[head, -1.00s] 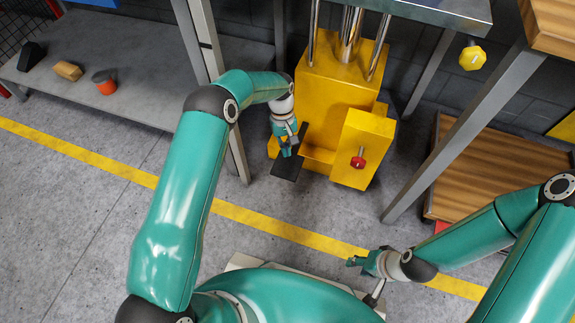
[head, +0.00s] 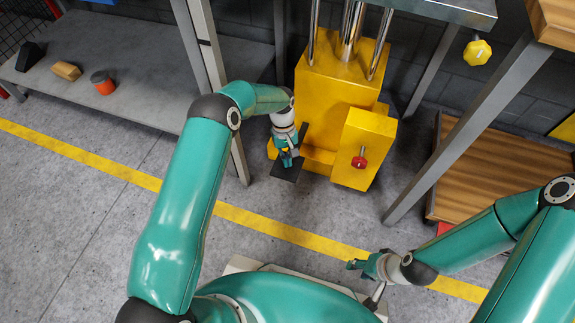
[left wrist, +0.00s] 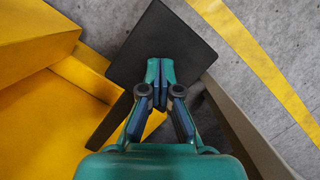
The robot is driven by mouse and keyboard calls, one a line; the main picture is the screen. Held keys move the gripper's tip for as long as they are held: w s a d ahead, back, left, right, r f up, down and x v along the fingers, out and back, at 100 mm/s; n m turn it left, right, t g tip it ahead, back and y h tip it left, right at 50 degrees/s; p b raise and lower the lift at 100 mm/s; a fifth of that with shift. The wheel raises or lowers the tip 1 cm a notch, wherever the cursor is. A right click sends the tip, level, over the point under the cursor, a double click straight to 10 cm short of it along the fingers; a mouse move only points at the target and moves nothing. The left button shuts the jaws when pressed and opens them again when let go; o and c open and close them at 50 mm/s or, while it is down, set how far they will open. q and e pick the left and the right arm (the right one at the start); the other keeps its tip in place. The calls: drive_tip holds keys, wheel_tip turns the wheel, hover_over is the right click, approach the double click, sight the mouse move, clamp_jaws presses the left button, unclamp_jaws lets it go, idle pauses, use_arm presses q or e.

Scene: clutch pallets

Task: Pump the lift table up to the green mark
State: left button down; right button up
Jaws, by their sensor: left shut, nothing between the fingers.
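The lift table has a yellow pump body (head: 335,90), chrome columns (head: 349,32) and a grey top (head: 440,8) cut off by the upper picture edge. A black foot pedal (head: 287,173) sticks out low at the body's front left. My left gripper (head: 288,161) is shut and empty, its tips over the pedal plate. In the left wrist view its closed fingertips (left wrist: 160,68) overlap the black plate (left wrist: 165,35); I cannot tell whether they touch it. My right gripper (head: 356,264) hangs over the floor near my base; its fingers are too small to read. I see no green mark.
A red knob (head: 359,162) sits on the yellow front box, and a yellow knob (head: 477,52) hangs under the top's right side. A grey shelf (head: 150,75) with small blocks is at left. A wooden pallet (head: 490,165) is at right. Grey legs flank the pump.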

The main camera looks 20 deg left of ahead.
use_arm(q)
wheel_tip(320, 180, down, 6)
drive_tip(key=b, duration=0.4)
drive_tip(key=shift+r, duration=0.15)
drive_tip(key=w+a+b, duration=0.1)
drive_tip(key=w+a+r+b, duration=0.1)
drive_tip(key=b, duration=0.1)
drive_tip(key=shift+w, duration=0.3)
drive_tip(key=shift+r, duration=0.15)
drive_tip(key=v, duration=1.1)
drive_tip(key=shift+r, duration=0.4)
drive_tip(key=shift+w+d, duration=0.1)
